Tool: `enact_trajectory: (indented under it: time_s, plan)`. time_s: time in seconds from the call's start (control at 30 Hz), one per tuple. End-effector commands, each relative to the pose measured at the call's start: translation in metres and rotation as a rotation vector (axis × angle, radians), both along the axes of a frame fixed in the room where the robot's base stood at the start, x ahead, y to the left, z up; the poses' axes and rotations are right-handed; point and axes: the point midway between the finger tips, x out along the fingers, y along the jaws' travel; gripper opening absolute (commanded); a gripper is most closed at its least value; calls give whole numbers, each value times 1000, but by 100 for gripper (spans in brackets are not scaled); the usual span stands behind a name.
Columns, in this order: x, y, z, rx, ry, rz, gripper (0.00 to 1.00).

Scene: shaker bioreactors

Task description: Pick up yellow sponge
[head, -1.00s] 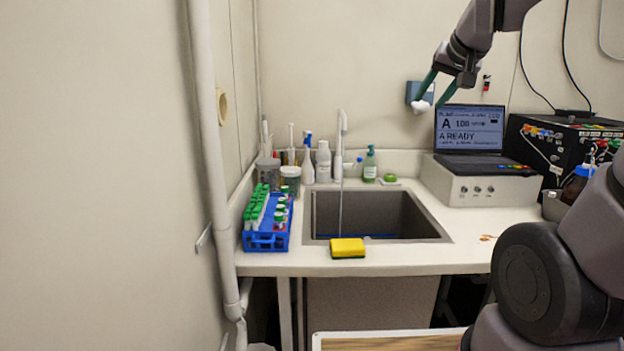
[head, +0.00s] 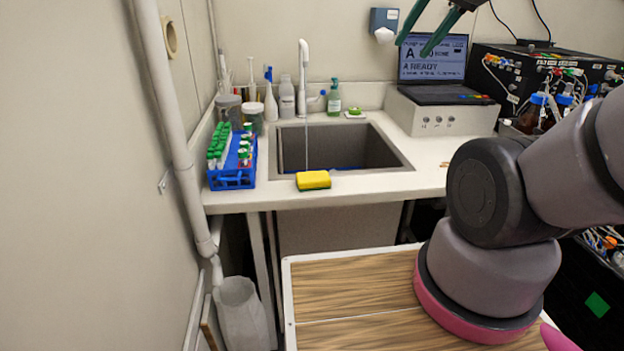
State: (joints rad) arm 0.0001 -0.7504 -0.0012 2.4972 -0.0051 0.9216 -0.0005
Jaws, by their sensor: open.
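The yellow sponge (head: 313,180) lies on the white counter's front edge, just in front of the sink. It has a darker green underside. My gripper (head: 412,46) is at the top of the head view, in front of the laptop and the wall. Its two green fingers are spread apart with nothing between them. It is up and to the right of the sponge, well clear of it. The upper part of the gripper is cut off by the frame's top edge.
The sink (head: 340,147) has a white tap (head: 303,75) with water running. A blue tube rack (head: 234,178) stands left of the sponge. A laptop (head: 433,60) sits on a white box at right. Bottles stand behind the sink. A white bin (head: 243,312) is below left.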

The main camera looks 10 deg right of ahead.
Motion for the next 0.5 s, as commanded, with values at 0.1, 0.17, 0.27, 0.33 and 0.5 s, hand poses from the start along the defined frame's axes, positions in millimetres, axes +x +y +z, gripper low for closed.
enact_trajectory:
  time_s: [0.1, 0.17, 0.27, 0.33, 0.5]
  plan:
    - [0, 0, 0, 0, 0, 0, 46]
    - [0, 0, 0, 0, 0, 0, 46]
    - [0, 0, 0, 0, 0, 0, 46]
    - [0, 0, 0, 0, 0, 0, 46]
    - [4, 0, -2, -21, 6, 14, 96]
